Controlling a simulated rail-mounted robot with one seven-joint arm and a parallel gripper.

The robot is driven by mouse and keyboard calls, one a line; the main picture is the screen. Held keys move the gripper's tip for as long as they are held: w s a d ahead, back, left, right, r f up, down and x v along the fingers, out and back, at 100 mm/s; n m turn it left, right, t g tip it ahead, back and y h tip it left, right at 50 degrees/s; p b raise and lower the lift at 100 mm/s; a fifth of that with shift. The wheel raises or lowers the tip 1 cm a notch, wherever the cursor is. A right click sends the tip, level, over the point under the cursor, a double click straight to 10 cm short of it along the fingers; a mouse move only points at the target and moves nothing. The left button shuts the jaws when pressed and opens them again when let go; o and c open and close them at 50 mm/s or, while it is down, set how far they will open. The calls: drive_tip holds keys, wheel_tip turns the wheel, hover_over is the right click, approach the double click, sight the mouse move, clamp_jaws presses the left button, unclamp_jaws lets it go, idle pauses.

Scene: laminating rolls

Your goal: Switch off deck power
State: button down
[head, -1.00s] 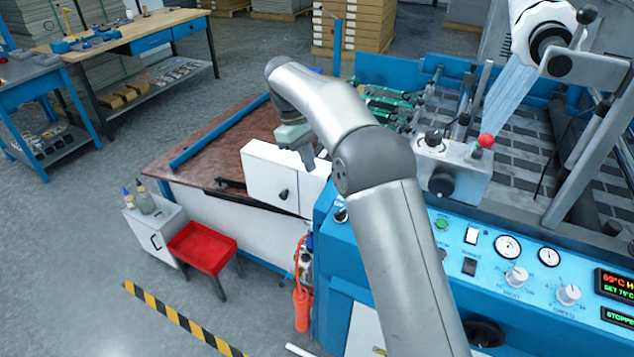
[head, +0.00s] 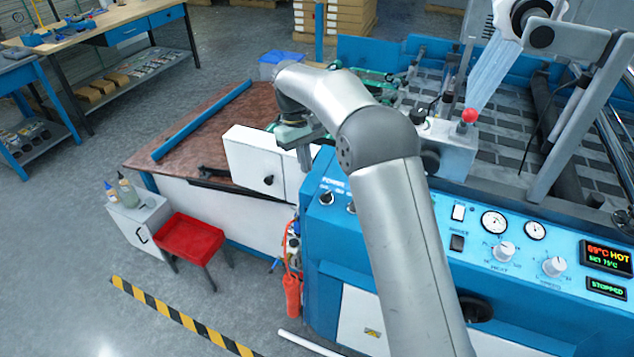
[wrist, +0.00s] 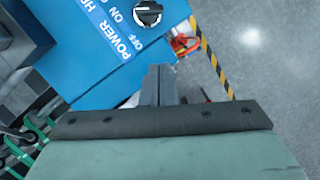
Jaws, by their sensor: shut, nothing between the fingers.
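The deck power switch is a black rotary knob (head: 327,198) under the word POWER, at the left end of the blue control panel (head: 400,215). In the wrist view the knob (wrist: 148,13) is at the top, beside the labels OFF and ON. I cannot tell surely which label its pale mark points to. My gripper (head: 305,160) is above and behind the panel's left end, in front of the white box. In the wrist view its fingers (wrist: 159,82) are together and empty, apart from the knob.
The white box (head: 250,160) stands just left of my gripper. A red-topped lever (head: 469,116) stands behind.

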sight(326, 196)
drive_tip(key=x, duration=0.3)
drive_tip(key=shift+s+d+f, duration=0.1)
drive_tip(key=shift+f, duration=0.2)
drive_tip(key=shift+s+d+r+p, duration=0.1)
drive_tip(key=shift+s+d+p, duration=0.35)
drive_tip(key=shift+s+d, duration=0.8)
drive_tip(key=shift+s, duration=0.2)
